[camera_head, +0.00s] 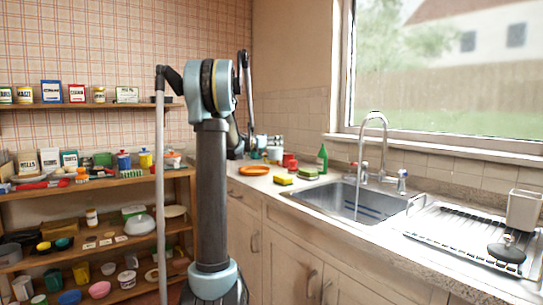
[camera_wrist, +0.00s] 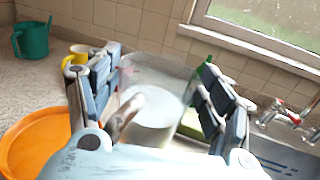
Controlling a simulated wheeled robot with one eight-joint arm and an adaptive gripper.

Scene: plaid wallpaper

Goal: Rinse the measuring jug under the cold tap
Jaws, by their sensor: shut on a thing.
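My gripper (camera_wrist: 155,98) is shut on the measuring jug (camera_wrist: 172,75), a clear, see-through vessel between its two fingers in the wrist view. A pale round shape shows inside or through the jug. In the head view my arm hides the jug and most of the gripper, at the counter's back left. The tall curved tap (camera_head: 375,118) stands behind the sink (camera_head: 340,200), to the right of my arm. A thin pale line under its spout looks like running water. The blue-marked cold tap handle (camera_head: 402,180) is on the right, a red-marked one on the left.
An orange plate (camera_wrist: 35,135), a yellow mug (camera_wrist: 77,54) and a teal mug (camera_wrist: 32,40) are near my gripper. A green bottle (camera_head: 322,158) and sponges (camera_head: 283,180) stand between the gripper and the sink. A drying rack (camera_head: 450,232) is right of the sink.

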